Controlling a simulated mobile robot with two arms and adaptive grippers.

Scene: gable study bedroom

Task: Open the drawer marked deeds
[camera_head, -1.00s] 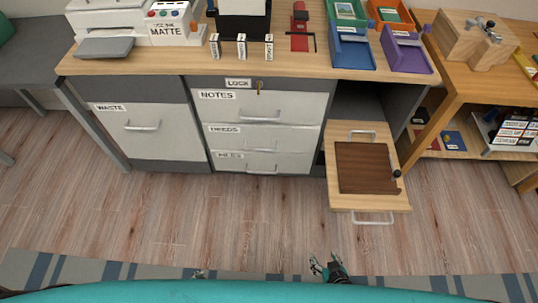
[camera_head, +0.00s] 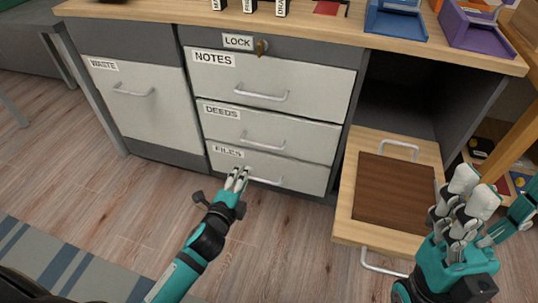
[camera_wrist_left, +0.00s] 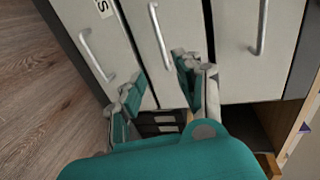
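The deeds drawer (camera_head: 285,132) is the middle of three white drawers and looks shut, its bar handle (camera_head: 262,142) near the centre. The notes drawer (camera_head: 320,92) above and files drawer (camera_head: 305,175) below also look shut. My left gripper (camera_head: 239,172) is in front of the files drawer in the head view. In the left wrist view its fingers (camera_wrist_left: 160,68) are spread and empty, with the deeds handle (camera_wrist_left: 160,37) beyond the gap, apart from them. My right gripper (camera_head: 458,200) is at the lower right, over the pull-out board's edge; its opening is unclear.
A key sits in the lock (camera_head: 262,47) above the notes drawer. A pull-out board (camera_head: 348,215) with a dark brown panel (camera_head: 395,190) juts out right of the drawers. The waste front (camera_head: 140,105) is at left. Wooden floor (camera_head: 110,200) lies clear in front.

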